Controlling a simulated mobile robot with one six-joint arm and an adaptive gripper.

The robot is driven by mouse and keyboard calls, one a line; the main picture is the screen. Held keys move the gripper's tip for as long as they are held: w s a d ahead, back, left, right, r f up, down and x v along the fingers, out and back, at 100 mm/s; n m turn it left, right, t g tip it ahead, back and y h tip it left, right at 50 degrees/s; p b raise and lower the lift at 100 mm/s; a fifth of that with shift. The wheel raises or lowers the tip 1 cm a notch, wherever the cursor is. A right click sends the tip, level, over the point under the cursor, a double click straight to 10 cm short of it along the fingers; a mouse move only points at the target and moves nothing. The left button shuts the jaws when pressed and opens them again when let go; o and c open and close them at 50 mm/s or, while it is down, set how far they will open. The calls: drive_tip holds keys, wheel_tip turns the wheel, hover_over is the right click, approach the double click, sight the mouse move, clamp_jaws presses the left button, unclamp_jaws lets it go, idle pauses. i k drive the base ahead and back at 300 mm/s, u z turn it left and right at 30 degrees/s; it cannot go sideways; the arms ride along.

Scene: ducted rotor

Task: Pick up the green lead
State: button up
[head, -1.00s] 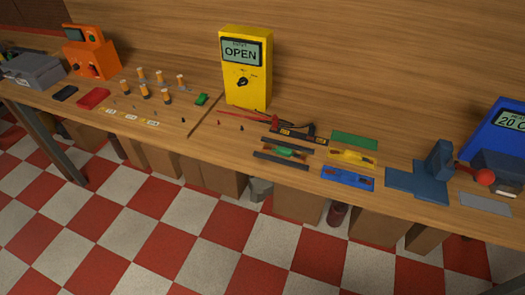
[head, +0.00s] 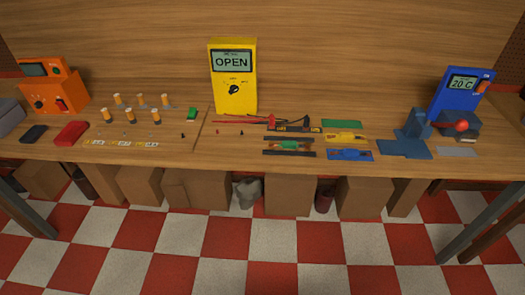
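Several green things lie on the wooden workbench (head: 225,150). A small green piece (head: 290,145) with orange-brown ends lies between dark bars right of centre. A flat green strip (head: 341,123) lies behind a yellow piece. A small green block (head: 192,114) sits left of the yellow meter (head: 233,80), which reads OPEN. Red and black leads (head: 250,119) lie in front of the meter. I cannot tell for sure which green thing is the green lead. My gripper is not in view.
Several orange-and-white cylinders (head: 129,117), a red tray (head: 71,132) and an orange device (head: 53,90) stand at the left. A blue stand (head: 414,125) and a blue 20 C unit (head: 462,90) are at the right. Boxes (head: 290,198) stand beneath; the checkered floor in front is clear.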

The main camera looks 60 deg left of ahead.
sight(287, 144)
drive_tip(key=k, duration=1)
drive_tip(key=u, duration=2.35)
drive_tip(key=i, duration=0.9)
drive_tip(key=u, duration=0.15)
